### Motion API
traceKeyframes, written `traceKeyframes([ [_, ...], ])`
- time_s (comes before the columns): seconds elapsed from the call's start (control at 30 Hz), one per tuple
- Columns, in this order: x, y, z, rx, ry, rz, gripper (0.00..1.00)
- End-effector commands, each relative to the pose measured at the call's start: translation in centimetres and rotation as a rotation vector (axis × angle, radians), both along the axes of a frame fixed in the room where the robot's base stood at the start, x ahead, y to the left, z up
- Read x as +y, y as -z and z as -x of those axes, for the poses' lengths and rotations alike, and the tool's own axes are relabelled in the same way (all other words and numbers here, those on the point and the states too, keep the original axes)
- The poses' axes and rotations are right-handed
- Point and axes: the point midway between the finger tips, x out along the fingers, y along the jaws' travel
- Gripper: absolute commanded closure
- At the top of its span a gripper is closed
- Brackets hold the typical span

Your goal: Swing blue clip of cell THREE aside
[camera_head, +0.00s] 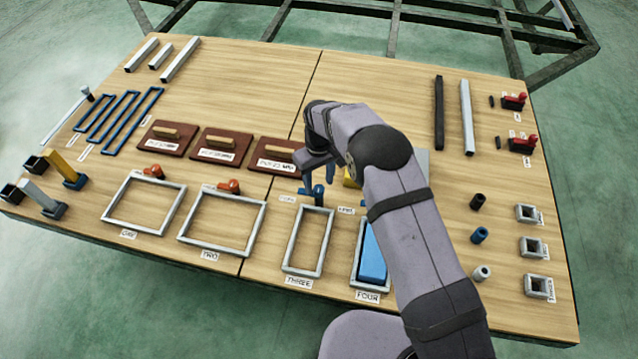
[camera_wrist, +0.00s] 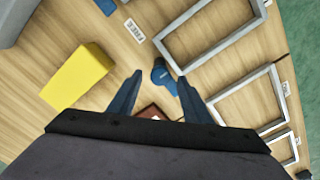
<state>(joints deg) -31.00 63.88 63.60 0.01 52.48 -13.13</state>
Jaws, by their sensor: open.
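Cell THREE is a narrow grey frame (camera_head: 287,250) on the board, with its name label at its front edge. It also shows at the top of the wrist view (camera_wrist: 228,42). Its blue clip (camera_head: 319,199) sits at the frame's far edge. I cannot tell whether a finger touches the clip. A "FREE" label (camera_wrist: 134,31) lies beside the clip.
A yellow block (camera_wrist: 75,76) stands close beside my gripper. Dark red plates with wooden handles (camera_head: 221,146) lie behind the cells. Cell FOUR (camera_head: 354,279) holds a blue block (camera_head: 373,256). Cells ONE (camera_head: 110,210) and TWO (camera_head: 188,226) are empty, with orange clips. The far middle board is clear.

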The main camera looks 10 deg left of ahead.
Motion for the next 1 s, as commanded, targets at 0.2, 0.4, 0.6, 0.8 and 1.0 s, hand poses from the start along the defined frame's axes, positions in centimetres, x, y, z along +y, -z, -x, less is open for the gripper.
traceKeyframes([
  [0.2, 0.0, -3.3, 0.0, -0.001, 0.0, -0.001, 0.55],
  [0.4, 0.0, -5.2, 0.0, -0.001, 0.001, -0.001, 0.55],
  [0.6, 0.0, -5.6, 0.0, 0.0, 0.001, 0.0, 0.55],
  [0.8, 0.0, -5.6, 0.0, 0.0, 0.001, 0.0, 0.55],
  [1.0, 0.0, -5.6, 0.0, 0.0, 0.011, 0.0, 0.55],
])
